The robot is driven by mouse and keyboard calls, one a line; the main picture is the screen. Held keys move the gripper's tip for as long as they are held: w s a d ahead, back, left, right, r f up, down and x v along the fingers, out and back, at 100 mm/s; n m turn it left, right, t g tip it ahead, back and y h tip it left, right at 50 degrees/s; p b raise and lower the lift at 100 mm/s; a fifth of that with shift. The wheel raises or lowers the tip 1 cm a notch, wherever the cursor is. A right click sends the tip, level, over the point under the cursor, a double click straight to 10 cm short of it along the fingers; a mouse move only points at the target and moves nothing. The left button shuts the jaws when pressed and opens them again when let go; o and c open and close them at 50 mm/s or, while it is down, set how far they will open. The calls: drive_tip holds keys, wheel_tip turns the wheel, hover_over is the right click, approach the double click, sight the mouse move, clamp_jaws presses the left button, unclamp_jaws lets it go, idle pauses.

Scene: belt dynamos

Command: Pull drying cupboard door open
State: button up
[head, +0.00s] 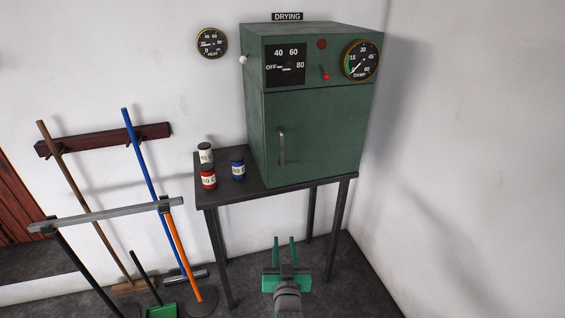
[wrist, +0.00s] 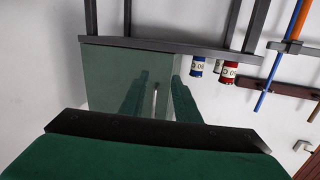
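The green drying cupboard (head: 312,135) stands on a dark table against the wall. Its door (head: 325,130) looks shut and has a grey vertical bar handle (head: 281,147) near its left edge. My gripper (head: 284,240) is low in front of the table, apart from the cupboard, with its two green fingers spread and nothing between them. The wrist view is upside down; there the door (wrist: 108,80) lies beyond the fingers, and the handle (wrist: 155,100) shows in the gap between the fingertips (wrist: 160,85).
The dark table (head: 230,197) also bears a white jar (head: 205,152), a red jar (head: 208,178) and a blue jar (head: 238,169) left of the cupboard. Brooms and a rack (head: 100,212) stand at the left. A wall (head: 460,150) bounds the right side.

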drive_tip(key=w+r, duration=0.9)
drive_tip(key=r, duration=0.1)
drive_tip(key=n+y, duration=0.1)
approach(282, 146)
drive_tip(key=shift+t, duration=0.3)
drive_tip(key=w, duration=0.6)
drive_tip(key=w+a, duration=0.1)
drive_tip(key=w, duration=0.2)
drive_tip(key=shift+w+f, duration=0.2)
drive_tip(key=shift+w, duration=0.1)
drive_tip(key=shift+w+a, duration=0.3)
drive_tip(key=shift+w, duration=0.1)
drive_tip(key=shift+w+d, duration=0.1)
drive_tip(key=shift+d, duration=0.25)
drive_tip(key=shift+a, duration=0.2)
clamp_jaws()
